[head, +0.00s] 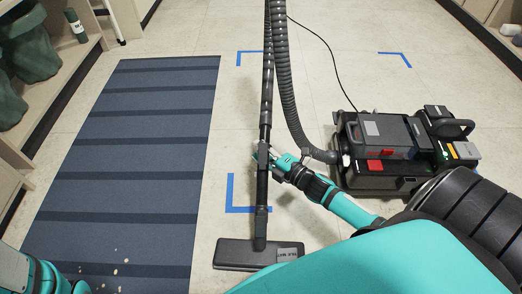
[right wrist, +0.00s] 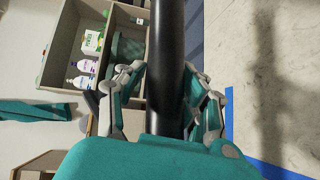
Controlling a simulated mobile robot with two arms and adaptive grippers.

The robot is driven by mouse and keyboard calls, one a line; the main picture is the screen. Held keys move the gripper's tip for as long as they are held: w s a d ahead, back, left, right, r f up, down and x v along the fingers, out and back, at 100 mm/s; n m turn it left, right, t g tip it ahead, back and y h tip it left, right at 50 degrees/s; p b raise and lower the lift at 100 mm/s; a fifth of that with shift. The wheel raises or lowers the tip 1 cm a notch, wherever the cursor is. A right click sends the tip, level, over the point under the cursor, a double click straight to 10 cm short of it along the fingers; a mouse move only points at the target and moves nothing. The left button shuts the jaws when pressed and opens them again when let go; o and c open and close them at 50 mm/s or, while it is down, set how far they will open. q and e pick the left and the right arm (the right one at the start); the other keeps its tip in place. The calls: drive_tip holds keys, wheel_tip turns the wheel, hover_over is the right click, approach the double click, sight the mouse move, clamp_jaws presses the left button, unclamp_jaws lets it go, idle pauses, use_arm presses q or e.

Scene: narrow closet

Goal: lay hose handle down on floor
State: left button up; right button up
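The vacuum's black wand (head: 265,95) stands steeply upright in the head view, running out of the top edge. Its flat floor head (head: 240,254) rests on the floor at the bottom. The ribbed grey hose (head: 286,90) hangs beside the wand and curves down to the vacuum body (head: 385,150). The hose handle at the top end is out of view. My right gripper (head: 265,158) is closed around the lower half of the wand. In the right wrist view the black tube (right wrist: 167,60) passes between both fingers (right wrist: 166,85). My left gripper is not visible.
A striped blue mat (head: 130,150) lies left of the wand. Shelves (head: 65,60) line the left wall. Blue tape corners (head: 232,195) mark the pale floor. A thin black cord (head: 330,50) runs behind the vacuum.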

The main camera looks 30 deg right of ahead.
drive_tip(key=o, duration=0.4)
drive_tip(key=shift+f, duration=0.1)
drive_tip(key=v, duration=1.2)
idle(0.3)
